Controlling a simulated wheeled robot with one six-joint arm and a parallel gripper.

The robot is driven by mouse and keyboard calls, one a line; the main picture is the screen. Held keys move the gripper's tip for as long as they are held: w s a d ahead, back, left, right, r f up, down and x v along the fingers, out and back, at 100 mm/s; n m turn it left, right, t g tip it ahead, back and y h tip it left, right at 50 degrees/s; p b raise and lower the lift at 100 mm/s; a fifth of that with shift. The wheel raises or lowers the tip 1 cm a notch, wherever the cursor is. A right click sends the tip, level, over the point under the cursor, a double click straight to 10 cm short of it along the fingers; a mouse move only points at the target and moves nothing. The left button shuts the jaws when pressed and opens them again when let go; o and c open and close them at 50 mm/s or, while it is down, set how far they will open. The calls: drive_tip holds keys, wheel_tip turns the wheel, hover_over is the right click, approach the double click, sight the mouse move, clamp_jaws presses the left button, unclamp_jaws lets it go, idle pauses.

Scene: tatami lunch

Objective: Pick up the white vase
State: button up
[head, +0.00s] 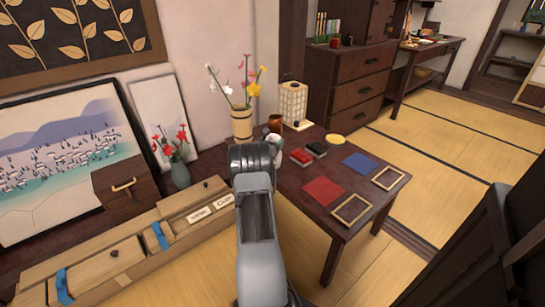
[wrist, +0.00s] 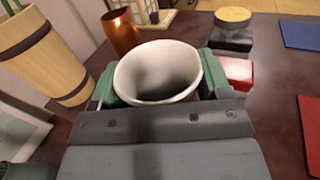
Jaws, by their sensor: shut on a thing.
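The white vase (wrist: 158,85) has a round open mouth facing up in the wrist view. My gripper (wrist: 160,82) is shut on it, with a green finger pad at its left and right sides. In the head view the white vase (head: 276,142) shows just beyond the end of my arm, which hides its lower part. The vase looks upright. I cannot tell whether its base touches the dark table (head: 326,226).
A copper cup (wrist: 121,31) and a wooden bucket vase (wrist: 35,55) with flowers stand close by.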

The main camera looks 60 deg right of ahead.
drive_tip(key=c, duration=0.6)
drive_tip(key=shift+r, duration=0.1)
drive_tip(key=shift+c, duration=0.3)
drive_tip(key=shift+r, duration=0.1)
